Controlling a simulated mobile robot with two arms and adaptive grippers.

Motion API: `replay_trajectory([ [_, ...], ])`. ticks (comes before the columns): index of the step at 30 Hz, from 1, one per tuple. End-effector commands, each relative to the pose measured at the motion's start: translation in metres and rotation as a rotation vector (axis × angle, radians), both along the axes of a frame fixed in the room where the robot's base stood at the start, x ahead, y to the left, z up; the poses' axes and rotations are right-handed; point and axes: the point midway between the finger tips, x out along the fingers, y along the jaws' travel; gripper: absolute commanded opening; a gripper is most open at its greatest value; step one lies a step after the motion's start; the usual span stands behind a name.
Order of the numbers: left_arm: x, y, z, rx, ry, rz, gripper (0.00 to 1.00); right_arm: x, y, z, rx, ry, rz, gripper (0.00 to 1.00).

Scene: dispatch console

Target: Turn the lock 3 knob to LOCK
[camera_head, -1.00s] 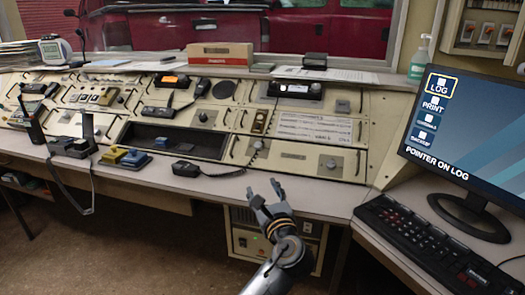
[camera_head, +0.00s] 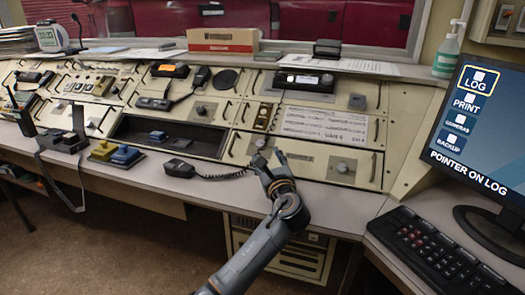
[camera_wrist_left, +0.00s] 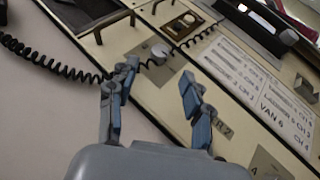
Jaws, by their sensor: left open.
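My left gripper (camera_head: 268,158) is open and empty, in front of the lower panel of the cream console (camera_head: 305,168). In the left wrist view its two fingers (camera_wrist_left: 160,70) are spread apart. A small grey knob (camera_wrist_left: 160,52) on a metal plate shows just beyond and between the fingertips, apparently not held. In the head view this knob (camera_head: 260,143) is just above the gripper. Another knob (camera_head: 342,167) sits on a plate farther right. I cannot read a lock 3 label or a LOCK mark on either. My right gripper is not in view.
A black handset (camera_head: 180,168) with a coiled cord lies left of the gripper; the cord (camera_wrist_left: 50,62) runs close to the fingers. Drawer handles stick out of the panel. A monitor (camera_head: 485,130) and keyboard (camera_head: 440,250) stand at right. The desk front (camera_head: 330,208) is clear.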

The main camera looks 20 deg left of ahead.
Motion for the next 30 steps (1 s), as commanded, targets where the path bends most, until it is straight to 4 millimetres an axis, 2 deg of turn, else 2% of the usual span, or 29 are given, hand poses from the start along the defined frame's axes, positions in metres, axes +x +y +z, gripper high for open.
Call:
replay_trajectory([
  [3, 0.022, 0.013, -0.002, 0.002, -0.001, 0.002, 0.50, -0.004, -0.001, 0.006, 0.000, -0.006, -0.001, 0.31],
  [9, 0.046, 0.026, -0.001, -0.001, -0.001, 0.001, 0.50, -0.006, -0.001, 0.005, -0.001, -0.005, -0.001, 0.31],
  [15, 0.055, 0.031, 0.000, 0.000, 0.000, 0.001, 0.50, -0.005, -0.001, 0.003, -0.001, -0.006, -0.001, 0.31],
  [22, 0.055, 0.031, 0.000, 0.000, 0.000, 0.000, 0.50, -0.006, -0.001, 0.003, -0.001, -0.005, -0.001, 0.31],
  [23, 0.055, 0.031, 0.000, 0.000, 0.000, 0.000, 0.48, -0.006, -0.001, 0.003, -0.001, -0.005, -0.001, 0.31],
  [30, 0.055, 0.031, 0.000, 0.000, 0.000, 0.001, 0.00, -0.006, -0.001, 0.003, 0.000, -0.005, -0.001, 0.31],
])
